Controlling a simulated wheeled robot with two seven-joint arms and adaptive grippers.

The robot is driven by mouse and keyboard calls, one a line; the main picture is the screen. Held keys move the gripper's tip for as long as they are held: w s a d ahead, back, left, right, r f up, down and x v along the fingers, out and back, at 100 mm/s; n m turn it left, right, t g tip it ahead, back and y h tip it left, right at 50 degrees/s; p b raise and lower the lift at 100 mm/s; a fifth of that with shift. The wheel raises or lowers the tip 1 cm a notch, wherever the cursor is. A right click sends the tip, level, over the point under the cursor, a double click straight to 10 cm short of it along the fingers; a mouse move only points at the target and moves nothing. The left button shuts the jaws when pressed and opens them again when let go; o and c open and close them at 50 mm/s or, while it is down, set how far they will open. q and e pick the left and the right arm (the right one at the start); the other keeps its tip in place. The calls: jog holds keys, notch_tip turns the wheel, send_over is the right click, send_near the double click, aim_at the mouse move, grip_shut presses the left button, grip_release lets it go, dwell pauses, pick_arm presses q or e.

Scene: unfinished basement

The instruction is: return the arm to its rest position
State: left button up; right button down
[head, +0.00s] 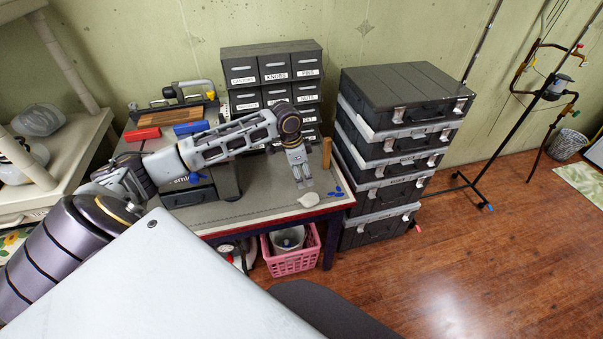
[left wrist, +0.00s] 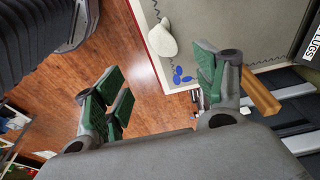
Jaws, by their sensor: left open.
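My left arm reaches in from the left in the head view, over the workbench (head: 235,212). Its left gripper (head: 304,184) points down near the bench's right front edge. In the left wrist view the left gripper (left wrist: 158,95) has its green-padded fingers wide apart, with nothing between them but floor and the bench edge. A white rounded object (head: 309,199) lies on the bench just below the gripper, and it also shows in the left wrist view (left wrist: 162,38). Small blue pieces (head: 336,191) lie beside it. My right gripper is in neither view.
A labelled drawer cabinet (head: 272,67) stands at the back of the bench. A wooden-coloured handle (head: 326,153) stands right of the gripper. Stacked grey cases (head: 400,95) rise close to the bench's right. A pink basket (head: 291,262) sits below.

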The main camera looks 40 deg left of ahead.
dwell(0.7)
pick_arm(q)
jog(key=s+d+f+t, duration=0.1)
jog(key=s+d+f, duration=0.3)
jog(key=d, duration=0.3)
jog(key=s+d+f, duration=0.3)
jog(key=s+d, duration=0.2)
jog(key=d, duration=0.2)
jog(key=shift+s+n+t+y, duration=0.6)
jog(key=shift+s+n, duration=2.4)
jog(key=shift+s, duration=2.8)
notch_tip(320, 180, down, 33)
jog(key=s+g, duration=0.2)
jog(key=s, duration=0.1)
jog(key=s+a+f, duration=0.2)
jog(key=s+f, duration=0.7)
jog(key=s, duration=0.2)
jog(key=s+a+f, duration=0.2)
jog(key=s+f, duration=0.8)
jog(key=s, duration=0.1)
jog(key=shift+a+f+g, duration=0.2)
jog(key=shift+a+g, duration=0.15)
jog(key=shift+g, duration=0.05)
